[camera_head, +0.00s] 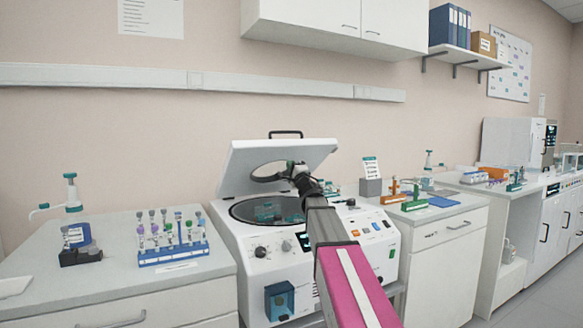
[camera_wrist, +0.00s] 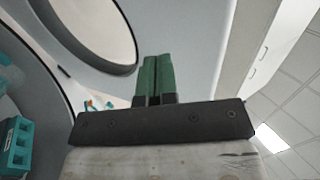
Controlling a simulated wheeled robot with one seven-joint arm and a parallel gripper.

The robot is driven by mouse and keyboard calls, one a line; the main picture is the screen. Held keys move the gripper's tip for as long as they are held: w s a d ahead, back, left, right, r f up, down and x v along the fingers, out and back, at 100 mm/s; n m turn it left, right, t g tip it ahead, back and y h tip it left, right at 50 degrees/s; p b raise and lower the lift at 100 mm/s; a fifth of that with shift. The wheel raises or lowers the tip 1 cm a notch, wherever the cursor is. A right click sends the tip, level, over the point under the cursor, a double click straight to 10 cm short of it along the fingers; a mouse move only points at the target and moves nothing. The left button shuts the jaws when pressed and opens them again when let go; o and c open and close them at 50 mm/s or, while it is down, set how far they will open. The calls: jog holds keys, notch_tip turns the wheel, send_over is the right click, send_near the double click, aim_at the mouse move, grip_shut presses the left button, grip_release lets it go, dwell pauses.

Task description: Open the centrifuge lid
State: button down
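The white centrifuge (camera_head: 262,250) stands on the floor between two benches in the head view. Its lid (camera_head: 236,166) is raised and tilted back, with a round window and a dark handle (camera_head: 285,133) along its top edge. The dark bowl (camera_head: 245,212) is uncovered, with teal holders inside. My gripper (camera_head: 292,168) is in front of the lid's underside, over the bowl. In the wrist view its green fingers (camera_wrist: 155,78) are together with nothing visible between them, close to the white lid (camera_wrist: 195,45). Whether they touch it I cannot tell.
A blue rack of capped tubes (camera_head: 174,252) and a dispenser bottle (camera_head: 73,208) stand on the left bench. A wall cabinet (camera_head: 330,22) hangs above the lid.

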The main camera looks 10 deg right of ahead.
aim_at(290, 147)
jog(key=shift+r, duration=0.1)
dwell(0.3)
jog(key=shift+w+a+r, duration=0.45)
jog(key=shift+w+r, duration=0.9)
jog(key=shift+r, duration=0.1)
jog(key=shift+w+a+r, duration=0.4)
jog(key=shift+w+r, duration=0.9)
jog(key=shift+r, duration=0.1)
jog(key=shift+w+a+r, duration=0.45)
jog(key=shift+w+r, duration=0.9)
jog(key=shift+r, duration=0.1)
jog(key=x, duration=0.5)
jog(key=shift+w+r, duration=0.1)
jog(key=shift+r, duration=0.5)
jog(key=v, duration=0.7)
jog(key=r+v, duration=0.1)
jog(key=v, duration=0.2)
jog(key=shift+s+d+f, duration=0.1)
jog(key=shift+s+d, duration=0.05)
jog(key=shift+s, duration=0.45)
